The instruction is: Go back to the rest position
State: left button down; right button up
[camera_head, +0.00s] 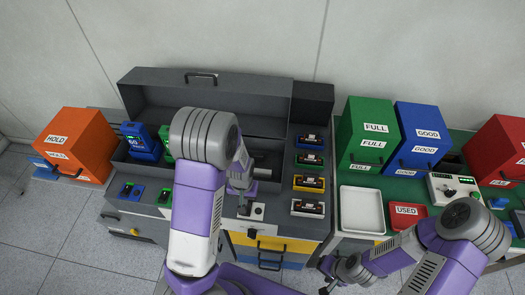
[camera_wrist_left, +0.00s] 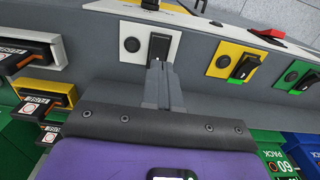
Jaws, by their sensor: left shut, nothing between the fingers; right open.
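My left gripper (camera_head: 244,207) is shut and empty at the front of the dark grey bench (camera_head: 285,228). Its closed fingertips (camera_wrist_left: 160,66) are at the black rocker switch (camera_wrist_left: 160,45) on a white plate (camera_wrist_left: 133,44) in the left wrist view. I cannot tell whether they touch the switch. The white plate also shows in the head view (camera_head: 258,210), partly hidden by the gripper. My right gripper (camera_head: 326,275) is open and low over the front, left of the right arm's bulky joint.
An orange HOLD box (camera_head: 75,145) stands at the left. Several slotted modules (camera_head: 308,183) line the bench's right side. A green table (camera_head: 350,225) at the right holds a white tray (camera_head: 362,210), a red USED tray (camera_head: 407,215) and green, blue and red boxes. Yellow (camera_wrist_left: 225,58) and green (camera_wrist_left: 298,75) switch plates sit beside the white one.

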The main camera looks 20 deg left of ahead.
pick_arm(q)
jog(key=s+d+f+h, duration=0.4)
jog(key=s+d+f, duration=0.6)
jog(key=s+d, duration=0.15)
jog(key=a+b+x, duration=0.1)
jog(key=b+x, duration=0.6)
jog(key=shift+w+f+t, duration=0.25)
jog(key=shift+w+t, duration=0.05)
